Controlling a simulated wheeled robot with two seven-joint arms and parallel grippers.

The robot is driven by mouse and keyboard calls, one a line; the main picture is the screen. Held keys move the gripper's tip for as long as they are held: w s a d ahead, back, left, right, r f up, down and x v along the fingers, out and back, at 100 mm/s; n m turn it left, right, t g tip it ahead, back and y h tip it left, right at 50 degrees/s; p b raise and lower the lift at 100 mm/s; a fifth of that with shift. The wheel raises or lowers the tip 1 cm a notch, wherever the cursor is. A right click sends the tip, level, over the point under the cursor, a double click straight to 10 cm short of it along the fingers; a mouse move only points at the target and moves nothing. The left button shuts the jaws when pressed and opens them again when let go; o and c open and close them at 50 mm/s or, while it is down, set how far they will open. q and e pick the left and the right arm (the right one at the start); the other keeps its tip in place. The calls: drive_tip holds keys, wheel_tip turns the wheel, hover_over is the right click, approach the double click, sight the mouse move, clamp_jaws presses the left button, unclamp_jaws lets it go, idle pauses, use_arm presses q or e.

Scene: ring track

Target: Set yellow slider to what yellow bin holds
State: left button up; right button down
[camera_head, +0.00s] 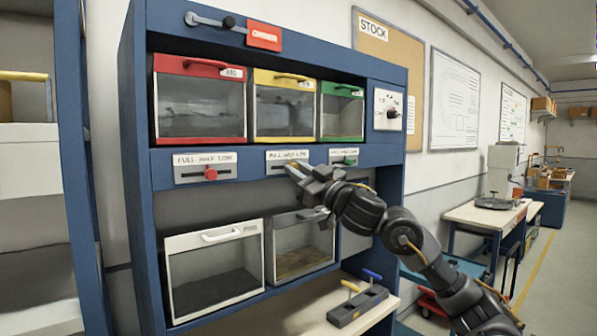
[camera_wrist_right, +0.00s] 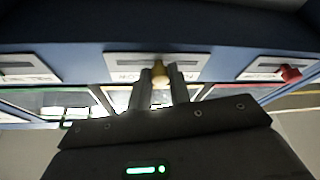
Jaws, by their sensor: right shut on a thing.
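The yellow bin (camera_head: 285,108) is the middle one of the upper row, with a clear front. Dim greyish contents show behind it; their level is hard to tell. The yellow slider's plate (camera_head: 287,155), lettered full, half, low, is on the blue rail below it. My right gripper (camera_head: 298,172) is at this plate and hides the knob in the head view. In the right wrist view the yellow slider knob (camera_wrist_right: 160,72) is between the fingers of my right gripper (camera_wrist_right: 161,85), shut on it. The knob stands near the middle of its plate (camera_wrist_right: 120,66). My left gripper is not in view.
A red bin (camera_head: 200,105) and green bin (camera_head: 342,112) flank the yellow one. The red slider (camera_head: 210,174) and green slider (camera_head: 349,161) are on the same rail. A block with levers (camera_head: 357,305) stands on the bench.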

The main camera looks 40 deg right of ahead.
sight(273, 165)
drive_tip(key=a+p, duration=0.1)
drive_tip(key=a, duration=0.3)
drive_tip(key=shift+a, duration=0.2)
drive_tip(key=shift+d+f, duration=0.1)
drive_tip(key=c, duration=1.3)
unclamp_jaws()
drive_tip(key=shift+a, duration=0.2)
drive_tip(key=shift+d, duration=0.1)
